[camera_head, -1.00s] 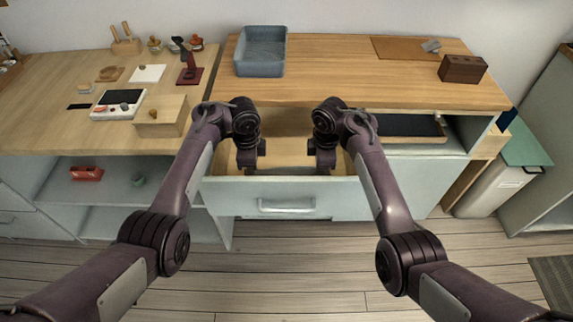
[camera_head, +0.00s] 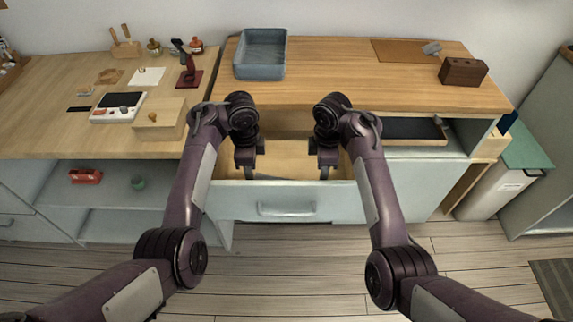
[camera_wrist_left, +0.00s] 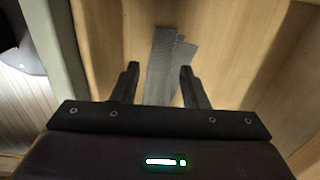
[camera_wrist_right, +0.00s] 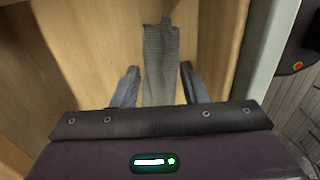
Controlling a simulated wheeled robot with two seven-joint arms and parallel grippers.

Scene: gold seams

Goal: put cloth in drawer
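The drawer (camera_head: 287,196) under the right-hand counter is pulled open, with a pale wooden inside. A grey woven cloth lies folded on the drawer floor; it shows in the left wrist view (camera_wrist_left: 163,62) and the right wrist view (camera_wrist_right: 160,60). In the head view it is mostly hidden. My left gripper (camera_head: 249,173) reaches down into the left of the drawer. My right gripper (camera_head: 325,173) reaches down into its right. In the wrist views, both grippers have their fingers spread, with cloth between or below them. Whether the fingertips touch it I cannot tell.
A blue-grey tray (camera_head: 260,70), a dark brown block (camera_head: 463,71) and a small grey object (camera_head: 432,48) stand on the counter. A wooden box (camera_head: 160,122) is on the left counter. An open compartment with a dark tray (camera_head: 410,129) is right of the drawer.

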